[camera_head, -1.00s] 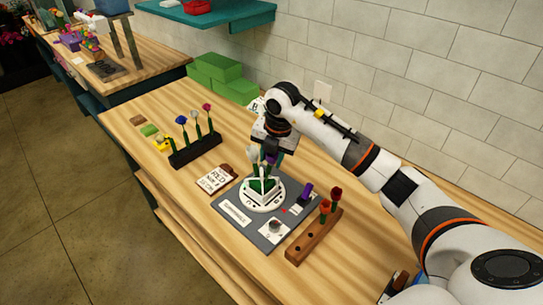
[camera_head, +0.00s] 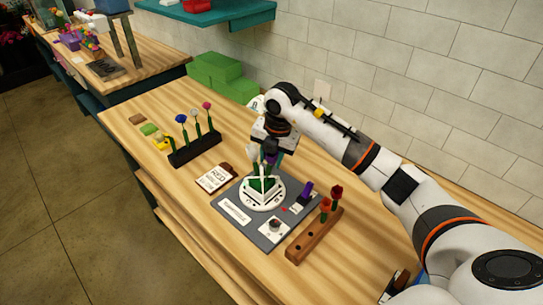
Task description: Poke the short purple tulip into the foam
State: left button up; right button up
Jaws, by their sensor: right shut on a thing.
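The green foam (camera_head: 262,185) sits in a white round holder (camera_head: 262,201) on the grey mat (camera_head: 235,211). My right gripper (camera_head: 269,155) is above the foam, pointing down. It is shut on the short purple tulip (camera_head: 271,157), whose dark purple head shows at the fingers. Its green stem runs down toward the foam; I cannot tell whether its tip is in it. A white flower (camera_head: 252,155) stands upright in the foam just left of the gripper. My left gripper is not in view.
A dark rack (camera_head: 195,153) with blue, white and pink flowers stands to the left. A brown wooden rack (camera_head: 314,238) with red flowers stands at the right. A clipboard (camera_head: 216,178) lies beside the mat. Green foam blocks (camera_head: 220,75) are stacked by the wall.

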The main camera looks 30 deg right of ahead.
jog(key=shift+w+a+f+b, duration=0.1)
jog(key=shift+w+f+b, duration=0.05)
jog(key=shift+f+b, duration=0.6)
jog(key=shift+w+f+b, duration=0.1)
jog(key=shift+f+b, duration=0.4)
jog(key=shift+f, duration=0.35)
dwell(2.7)
dwell(0.7)
jog(key=o, duration=0.7)
jog(key=shift+o, duration=0.2)
jog(key=shift+r, duration=0.15)
jog(key=shift+s+d+r+p, duration=0.1)
jog(key=shift+s+r+p, duration=0.1)
jog(key=shift+r+p, duration=0.7)
jog(key=shift+s+d+r+p, duration=0.15)
jog(key=shift+r+p, duration=0.45)
jog(key=shift+r, duration=0.55)
jog(key=shift+s+a+r+p, duration=0.1)
jog(key=shift+s+r+p, duration=0.1)
jog(key=shift+r+p, duration=0.7)
jog(key=shift+r, duration=0.1)
jog(key=o, duration=0.6)
jog(key=shift+c, duration=0.2)
